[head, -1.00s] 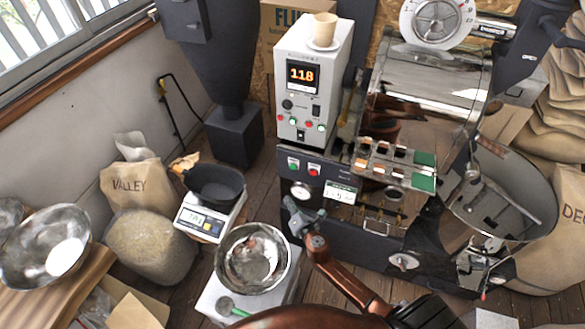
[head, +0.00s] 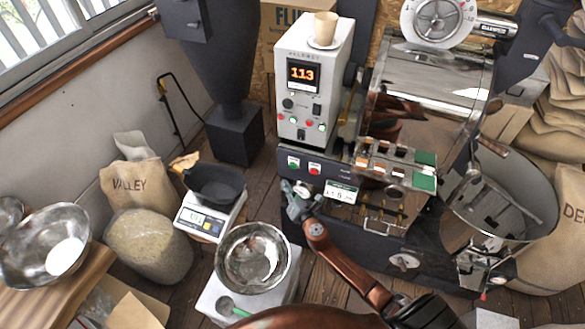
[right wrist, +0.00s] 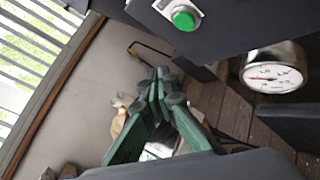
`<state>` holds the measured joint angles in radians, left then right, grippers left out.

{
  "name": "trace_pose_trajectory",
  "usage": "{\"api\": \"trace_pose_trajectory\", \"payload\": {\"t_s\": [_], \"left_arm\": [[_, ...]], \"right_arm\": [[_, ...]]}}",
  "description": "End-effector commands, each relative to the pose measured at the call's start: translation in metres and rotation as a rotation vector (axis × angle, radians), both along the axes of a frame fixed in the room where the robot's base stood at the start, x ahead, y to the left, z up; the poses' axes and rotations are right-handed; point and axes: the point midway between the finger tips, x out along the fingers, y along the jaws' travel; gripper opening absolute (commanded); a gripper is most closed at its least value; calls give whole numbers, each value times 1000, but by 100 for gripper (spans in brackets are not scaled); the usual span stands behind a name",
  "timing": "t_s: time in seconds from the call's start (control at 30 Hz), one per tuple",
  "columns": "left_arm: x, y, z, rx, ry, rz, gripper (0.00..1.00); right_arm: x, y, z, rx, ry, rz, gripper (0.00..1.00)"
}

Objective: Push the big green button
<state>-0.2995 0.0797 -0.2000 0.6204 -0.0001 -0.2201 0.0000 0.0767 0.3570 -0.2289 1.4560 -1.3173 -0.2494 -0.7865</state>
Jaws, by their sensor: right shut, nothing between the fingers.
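The big green button (head: 293,163) is on the dark front panel of the roasting machine, left of a red button (head: 314,169). In the right wrist view the green button (right wrist: 184,19) shows at the top, in a light plate. My right gripper (head: 289,188) is just below the green button in the head view, apart from it as far as I can tell. In the right wrist view its green fingers (right wrist: 160,84) are shut together with nothing between them, below and left of the button. My left gripper is out of view.
A dial gauge (right wrist: 272,76) is right of my right gripper in the wrist view. A steel bowl (head: 252,258) and a scale (head: 208,219) with a dark pan stand left of my right arm. A control box (head: 309,85) with small buttons stands above the panel.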

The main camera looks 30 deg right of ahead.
Motion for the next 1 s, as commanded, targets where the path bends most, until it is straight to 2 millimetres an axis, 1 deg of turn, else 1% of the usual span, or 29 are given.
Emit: {"api": "trace_pose_trajectory", "payload": {"t_s": [0.03,0.2,0.4,0.6,1.0], "left_arm": [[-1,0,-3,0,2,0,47],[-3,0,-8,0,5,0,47],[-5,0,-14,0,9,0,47],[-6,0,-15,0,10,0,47],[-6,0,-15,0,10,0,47]], "right_arm": [[5,-6,-2,-1,1,-1,0],[21,-23,-2,-1,1,0,0],[34,-39,-2,0,1,0,0],[39,-44,-1,1,1,0,0],[39,-44,0,1,1,0,0]]}}
